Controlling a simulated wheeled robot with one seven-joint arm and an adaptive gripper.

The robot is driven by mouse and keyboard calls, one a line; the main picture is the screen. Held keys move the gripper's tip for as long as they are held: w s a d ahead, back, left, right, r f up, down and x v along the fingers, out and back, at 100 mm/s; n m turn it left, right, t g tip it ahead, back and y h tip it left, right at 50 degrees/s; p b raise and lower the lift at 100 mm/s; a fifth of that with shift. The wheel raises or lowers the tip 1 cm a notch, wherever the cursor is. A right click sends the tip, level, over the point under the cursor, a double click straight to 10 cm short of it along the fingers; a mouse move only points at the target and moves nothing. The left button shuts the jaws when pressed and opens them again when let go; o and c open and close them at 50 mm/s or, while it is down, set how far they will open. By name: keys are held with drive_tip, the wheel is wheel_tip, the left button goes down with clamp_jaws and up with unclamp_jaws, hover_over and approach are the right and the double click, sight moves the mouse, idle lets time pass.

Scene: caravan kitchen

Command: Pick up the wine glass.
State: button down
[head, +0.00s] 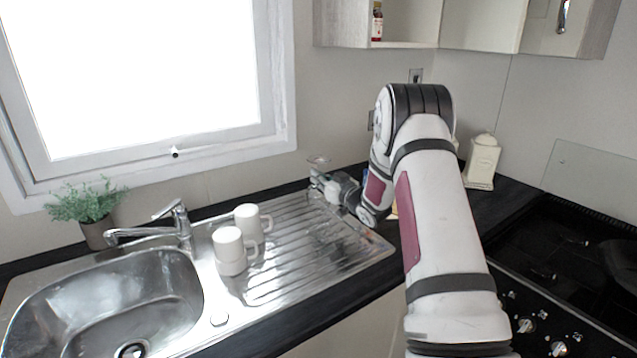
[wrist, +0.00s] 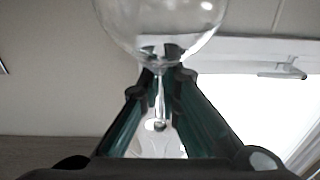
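The wine glass is clear. In the head view its rim and bowl (head: 318,161) show at the back of the steel drainer, just above my gripper (head: 322,182). In the wrist view its bowl (wrist: 160,30) fills the top middle. The thin stem runs down between the two dark green fingers of my gripper (wrist: 166,76), whose tips come close together on it just under the bowl. The gripper looks shut on the stem. The glass looks upright. Its foot is hard to make out, so I cannot tell whether it rests on the drainer.
Two white mugs (head: 229,250) (head: 248,220) stand on the drainer (head: 330,250), left of my arm. The sink (head: 130,300), tap (head: 180,225) and potted plant (head: 92,215) are farther left. A cream canister (head: 482,160) and the hob (head: 560,255) are right. Wall cabinets (head: 480,25) hang above.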

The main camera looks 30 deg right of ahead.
drive_tip(key=s+a+r, duration=0.1)
drive_tip(key=s+r, duration=0.1)
drive_tip(key=s, duration=0.6)
drive_tip(key=s+a+r, duration=0.1)
drive_tip(key=s+a, duration=0.1)
drive_tip(key=s, duration=0.5)
wheel_tip(320, 180, up, 9)
drive_tip(key=p, duration=0.6)
drive_tip(key=shift+s, duration=0.3)
